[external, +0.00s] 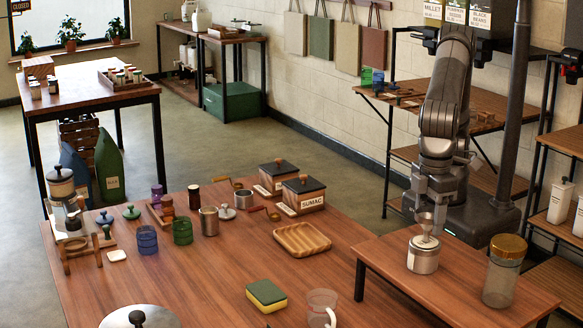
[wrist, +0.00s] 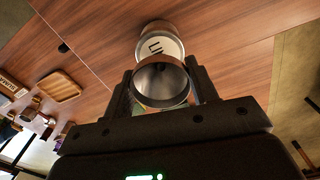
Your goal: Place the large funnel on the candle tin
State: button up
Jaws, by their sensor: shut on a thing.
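The large metal funnel (external: 425,240) is upright between the fingers of my gripper (external: 426,222), which is shut on it. In the wrist view, its round open mouth (wrist: 161,84) fills the gap between the fingers of my gripper (wrist: 162,88). The silvery candle tin (external: 423,259) stands upright on the side table at the right, directly under the funnel. Its pale lettered label (wrist: 158,47) shows beyond the funnel in the wrist view. The funnel's lower end is at the tin's top; I cannot tell whether it touches.
A clear jar with an amber lid (external: 502,271) stands to the right on the same side table (external: 392,270). The large table to the left holds a wooden tray (external: 302,239), a sponge (external: 267,295), a clear mug (external: 321,309) and several canisters. Bare wood surrounds the tin.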

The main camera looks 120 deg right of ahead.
aim_at(429, 212)
jog(key=shift+f, duration=0.1)
jog(key=o, duration=1)
jog(key=shift+c, duration=0.2)
notch_tip(429, 212, up, 12)
